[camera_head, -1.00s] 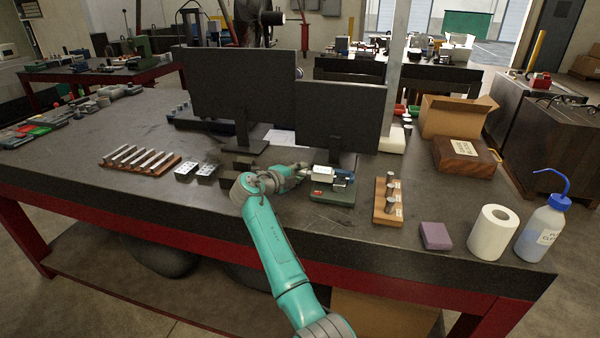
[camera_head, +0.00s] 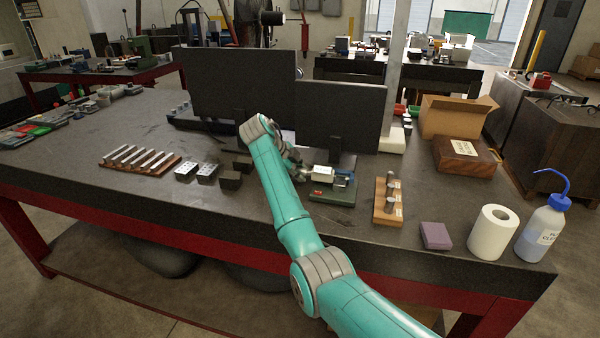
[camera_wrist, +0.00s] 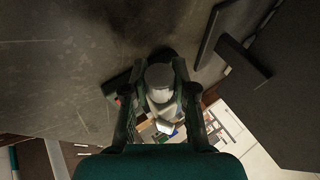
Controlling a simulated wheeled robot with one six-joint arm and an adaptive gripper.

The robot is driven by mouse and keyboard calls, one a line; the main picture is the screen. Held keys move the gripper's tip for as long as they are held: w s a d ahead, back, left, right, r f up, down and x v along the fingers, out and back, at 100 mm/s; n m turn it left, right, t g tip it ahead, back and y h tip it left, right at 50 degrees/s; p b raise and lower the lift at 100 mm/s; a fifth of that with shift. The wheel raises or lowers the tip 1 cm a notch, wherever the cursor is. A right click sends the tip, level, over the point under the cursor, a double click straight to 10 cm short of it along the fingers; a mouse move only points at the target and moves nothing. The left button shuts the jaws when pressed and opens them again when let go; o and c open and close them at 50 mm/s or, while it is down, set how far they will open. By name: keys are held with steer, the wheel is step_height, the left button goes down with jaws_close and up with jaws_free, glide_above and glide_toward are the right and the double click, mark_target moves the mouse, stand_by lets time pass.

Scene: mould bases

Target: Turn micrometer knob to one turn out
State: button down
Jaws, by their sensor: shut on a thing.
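My gripper (camera_head: 303,170) is at the left end of the stand, small and partly hidden by my arm in that view. In the wrist view my gripper (camera_wrist: 160,88) has its two dark fingers on either side of the round grey micrometer knob (camera_wrist: 159,75) and is shut on it. Marks on the knob are too small to read.
Two dark monitors (camera_head: 240,90) stand close behind my arm. A wooden block with metal pins (camera_head: 380,218) stands right of the stand, then a purple block (camera_head: 436,236), a paper roll (camera_head: 493,232) and a wash bottle (camera_head: 543,230). Small dark blocks (camera_head: 231,180) lie to the left.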

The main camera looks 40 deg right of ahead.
mark_target(300, 168)
steer(key=g+y, duration=0.2)
steer(key=shift+n+y, duration=0.3)
steer(key=shift+y, duration=0.1)
steer(key=shift+f+g+y, duration=0.1)
steer(key=shift+g+y, duration=0.5)
steer(key=shift+y, duration=0.1)
stand_by(0.4)
steer(key=c, duration=0.9)
jaws_free()
step_height(300, 168, up, 10)
steer(key=shift+r, duration=0.1)
